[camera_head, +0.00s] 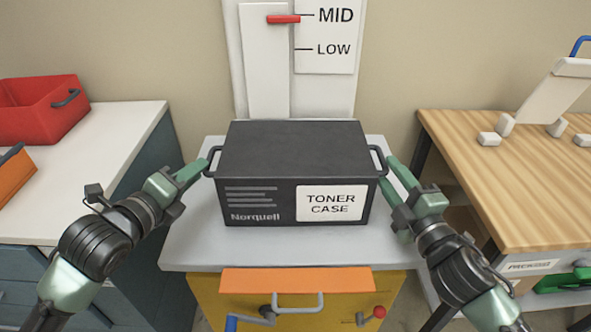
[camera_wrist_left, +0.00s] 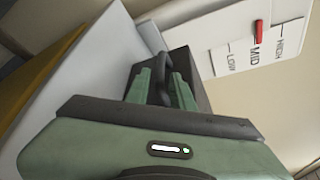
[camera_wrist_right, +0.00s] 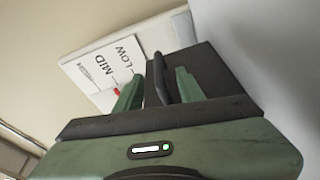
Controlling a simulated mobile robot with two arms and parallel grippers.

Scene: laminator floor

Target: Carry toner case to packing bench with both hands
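The black toner case (camera_head: 292,150), with a white "TONER CASE" label, sits upright on a light grey top in the head view. A dark handle stands out on each side. My left gripper (camera_head: 205,165) is at the left handle (camera_head: 213,158), and the left wrist view shows that handle (camera_wrist_left: 162,85) between its fingers. My right gripper (camera_head: 388,175) is at the right handle (camera_head: 378,158), with its fingers apart and the handle (camera_wrist_right: 155,80) between them in the right wrist view. The packing bench (camera_head: 510,170) has a wooden top and stands at the right.
The grey surface (camera_head: 190,245) tops a yellow unit with an orange front edge and a crank. A height board (camera_head: 325,60) with a red pointer near MID stands behind. A left counter (camera_head: 70,180) holds red and orange bins. White blocks and a slanted panel lie on the bench.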

